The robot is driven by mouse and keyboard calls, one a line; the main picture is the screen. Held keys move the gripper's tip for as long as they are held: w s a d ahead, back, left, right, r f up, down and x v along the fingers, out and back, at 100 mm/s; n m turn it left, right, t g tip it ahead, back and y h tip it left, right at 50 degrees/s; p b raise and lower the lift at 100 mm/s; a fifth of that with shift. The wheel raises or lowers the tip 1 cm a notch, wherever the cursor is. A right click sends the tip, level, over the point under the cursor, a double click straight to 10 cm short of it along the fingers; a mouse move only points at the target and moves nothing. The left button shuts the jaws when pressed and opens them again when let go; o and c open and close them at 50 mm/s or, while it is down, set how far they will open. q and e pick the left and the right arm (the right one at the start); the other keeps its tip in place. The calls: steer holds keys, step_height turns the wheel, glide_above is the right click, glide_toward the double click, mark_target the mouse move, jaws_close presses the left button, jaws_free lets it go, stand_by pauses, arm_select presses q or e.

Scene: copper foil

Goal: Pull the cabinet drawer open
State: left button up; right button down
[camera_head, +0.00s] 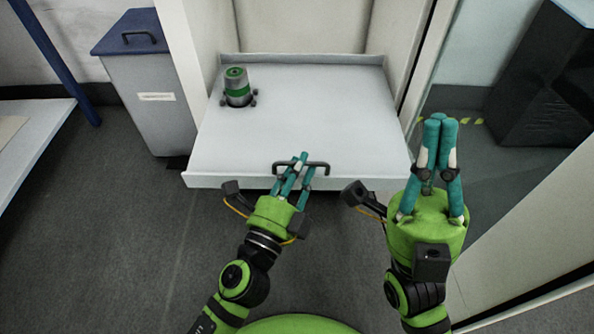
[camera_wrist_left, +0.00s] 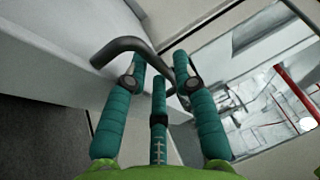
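The white drawer (camera_head: 300,95) of the cabinet stands out from the cabinet body like a wide tray. Its dark bar handle (camera_head: 321,165) is on the front face; the handle also shows in the left wrist view (camera_wrist_left: 122,46). My left gripper (camera_head: 299,165) is at the handle, with its teal fingers around the bar and seemingly closed on it. The fingers hide part of the bar. My right gripper (camera_head: 440,125) is to the right of the drawer's front corner, with its fingertips together and nothing seen between them.
A grey-green cylinder (camera_head: 237,88) stands on the drawer at the back left. A grey bin with a blue lid (camera_head: 152,95) stands left of the cabinet. A white panel (camera_head: 530,230) is close on the right. The floor (camera_head: 140,250) in front is clear.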

arm_select(q)
steer(key=shift+s, duration=0.1)
steer(key=v, duration=1.1)
steer(key=shift+s+a, duration=0.2)
steer(key=shift+s, duration=0.15)
steer(key=shift+f, duration=0.1)
